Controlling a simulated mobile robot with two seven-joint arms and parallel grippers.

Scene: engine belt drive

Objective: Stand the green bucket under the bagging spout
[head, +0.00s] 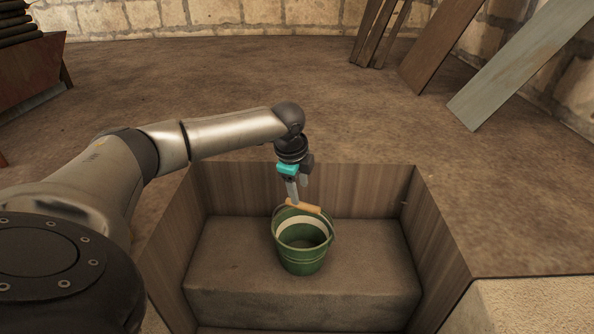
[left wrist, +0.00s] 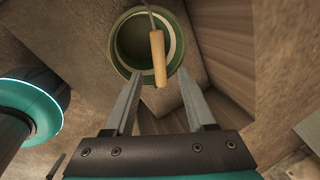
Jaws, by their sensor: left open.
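The green bucket (head: 302,258) stands upright and looks empty on a brown step inside a wood-sided recess. Its wire bail is raised, with a tan wooden grip (head: 305,208) at the back of the rim. The bucket (left wrist: 121,55) and its wooden grip (left wrist: 158,58) also show in the left wrist view. My left gripper (head: 296,193) is open, just above the grip. In the left wrist view the grip lies between the two fingers; I cannot tell whether they touch it. No bagging spout shows. My right gripper is not in view.
Wooden panels (head: 320,190) wall the recess at the back and sides. The step (head: 220,265) has free room on both sides of the bucket. Planks (head: 520,65) lean by the stone wall at the upper right. A rusty bin (head: 30,65) stands at the upper left.

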